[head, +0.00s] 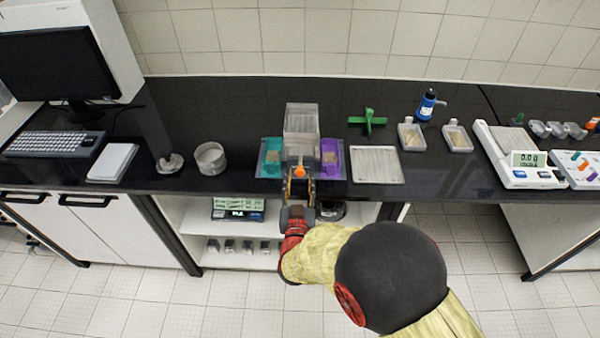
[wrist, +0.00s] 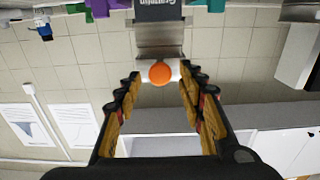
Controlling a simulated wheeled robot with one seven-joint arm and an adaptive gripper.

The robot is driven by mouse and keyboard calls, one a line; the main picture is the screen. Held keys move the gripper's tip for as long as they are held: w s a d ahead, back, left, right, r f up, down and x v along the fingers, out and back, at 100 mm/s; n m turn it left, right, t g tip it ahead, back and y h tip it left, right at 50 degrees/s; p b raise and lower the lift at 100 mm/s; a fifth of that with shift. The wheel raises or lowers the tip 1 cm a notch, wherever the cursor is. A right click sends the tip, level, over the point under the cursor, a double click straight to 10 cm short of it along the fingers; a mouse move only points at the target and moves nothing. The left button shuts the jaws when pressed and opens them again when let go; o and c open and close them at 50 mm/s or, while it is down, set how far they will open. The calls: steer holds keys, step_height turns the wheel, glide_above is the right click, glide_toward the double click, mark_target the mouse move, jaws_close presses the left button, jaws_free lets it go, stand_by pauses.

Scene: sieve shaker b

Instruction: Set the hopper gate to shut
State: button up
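The hopper (head: 301,120), a grey translucent box, stands at the front of the black bench between a teal bin (head: 271,158) and a purple bin (head: 332,158). An orange knob (head: 300,171), seemingly the gate's handle, is at its lower front. The knob also shows in the wrist view (wrist: 161,73), in front of a pale bar and metal plate (wrist: 160,40). My gripper (head: 299,182) is open. In the wrist view its fingertips (wrist: 159,76) lie on either side of the knob, with gaps visible. The gate's position cannot be told.
A ridged tray (head: 376,165) lies right of the purple bin, with a green cross-shaped piece (head: 367,121) behind. A round metal sieve (head: 210,158) stands left. Two sample trays (head: 411,136) and a balance (head: 520,160) are farther right. An open shelf (head: 185,215) lies below the bench.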

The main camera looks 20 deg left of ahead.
mark_target(300, 173)
steer(key=shift+x, duration=1.55)
steer(key=shift+c, duration=0.6)
jaws_close()
